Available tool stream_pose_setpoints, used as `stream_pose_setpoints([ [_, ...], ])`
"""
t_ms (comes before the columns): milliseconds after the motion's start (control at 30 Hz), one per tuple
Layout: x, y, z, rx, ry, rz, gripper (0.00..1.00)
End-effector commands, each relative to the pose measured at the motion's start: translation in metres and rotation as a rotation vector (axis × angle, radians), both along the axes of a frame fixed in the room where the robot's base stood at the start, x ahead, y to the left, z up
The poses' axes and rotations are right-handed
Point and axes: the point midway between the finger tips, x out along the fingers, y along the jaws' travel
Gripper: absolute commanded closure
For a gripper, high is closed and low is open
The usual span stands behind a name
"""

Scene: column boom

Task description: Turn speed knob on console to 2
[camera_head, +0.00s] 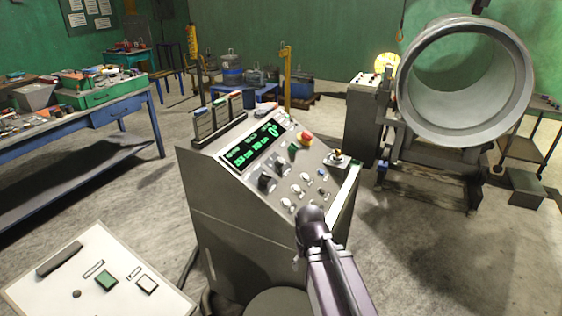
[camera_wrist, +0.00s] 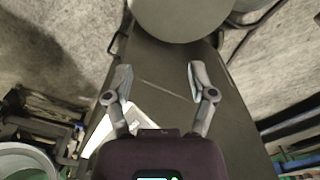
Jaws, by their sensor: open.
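The grey console (camera_head: 235,225) stands in the middle of the head view with a sloped top. Its panel has a lit green display (camera_head: 255,145) and black knobs (camera_head: 267,182) below it, with several small white dials and switches nearer the front. Which knob is the speed knob, and its setting, are too small to read. My arm reaches up from the bottom in front of the console; its jaws do not show there. In the wrist view my gripper (camera_wrist: 158,82) is open and empty, with a plain grey console face behind it. No knob shows between the fingers.
A red emergency button (camera_head: 306,138) and a small joystick (camera_head: 337,156) sit on the console's right side. A white panel (camera_head: 100,275) with buttons lies front left. A large grey pipe (camera_head: 465,80) stands at right, a blue workbench (camera_head: 75,130) at left. Floor between is clear.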

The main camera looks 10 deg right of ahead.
Motion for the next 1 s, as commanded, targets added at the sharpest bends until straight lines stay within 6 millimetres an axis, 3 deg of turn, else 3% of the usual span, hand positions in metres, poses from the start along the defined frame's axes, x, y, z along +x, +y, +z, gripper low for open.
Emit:
stream_pose_setpoints([
  [167,0.013,0.000,0.007,0.009,-0.006,-0.051,0.13],
  [367,0.052,0.002,0.027,0.038,-0.022,-0.227,0.13],
  [1000,0.253,-0.011,0.127,0.250,-0.023,-1.237,0.13],
])
